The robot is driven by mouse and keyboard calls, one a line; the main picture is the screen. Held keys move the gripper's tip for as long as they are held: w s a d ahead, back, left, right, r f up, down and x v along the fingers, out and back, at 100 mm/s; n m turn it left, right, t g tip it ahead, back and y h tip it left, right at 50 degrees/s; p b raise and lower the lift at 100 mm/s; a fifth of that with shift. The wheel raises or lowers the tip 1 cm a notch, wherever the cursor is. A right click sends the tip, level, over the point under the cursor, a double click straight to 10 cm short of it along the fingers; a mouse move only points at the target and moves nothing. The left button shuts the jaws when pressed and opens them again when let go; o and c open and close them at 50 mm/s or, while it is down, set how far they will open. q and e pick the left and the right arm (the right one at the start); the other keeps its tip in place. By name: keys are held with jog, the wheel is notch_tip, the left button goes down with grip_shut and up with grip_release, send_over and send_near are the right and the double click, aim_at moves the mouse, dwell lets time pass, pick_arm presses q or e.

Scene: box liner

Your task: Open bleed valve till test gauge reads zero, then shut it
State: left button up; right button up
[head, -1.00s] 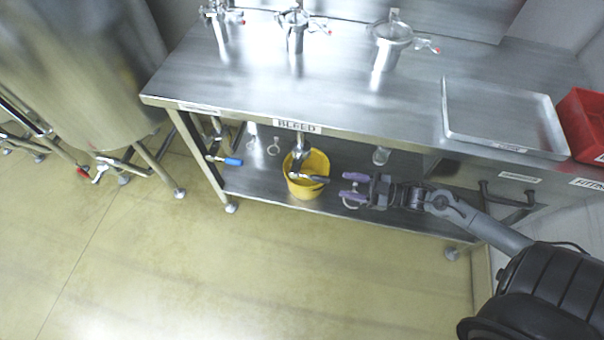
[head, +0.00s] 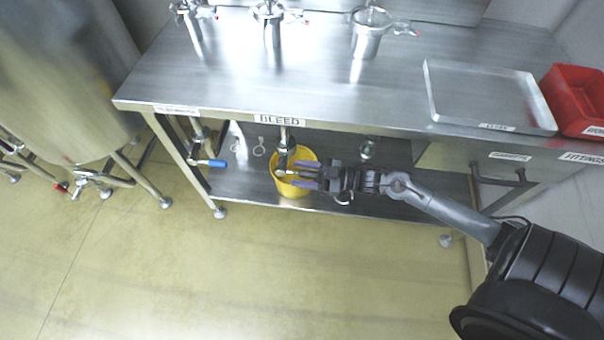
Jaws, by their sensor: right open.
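The bleed valve (head: 283,160) hangs on a metal pipe under the bench edge, below the label BLEED (head: 279,120). It is above a yellow bucket (head: 291,189) on the lower shelf. My right gripper (head: 294,174) comes in from the right with its purple fingers open and pointing left. The fingers lie one above and one below the valve's handle, which is mostly hidden. I cannot tell whether they touch it. I cannot make out a test gauge or any reading. My left gripper is not in view.
A flat tray (head: 430,92) and a red bin (head: 575,98) are at the right. A blue-handled valve (head: 214,163) hangs left of the bucket. The floor in front is clear.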

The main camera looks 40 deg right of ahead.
jog(key=shift+w+a, duration=0.1)
jog(key=shift+c, duration=0.4)
grip_shut()
jog(key=shift+r+p, duration=0.25)
jog(key=shift+p, duration=0.2)
notch_tip(320, 180, up, 2)
jog(key=g+h+p, duration=0.2)
jog(key=g+p, duration=0.1)
jog(key=p, duration=0.9)
jog(key=shift+w, duration=0.1)
jog(key=shift+a+f, duration=0.1)
jog(key=shift+f+g+h, duration=0.1)
jog(key=shift+g+h, duration=0.2)
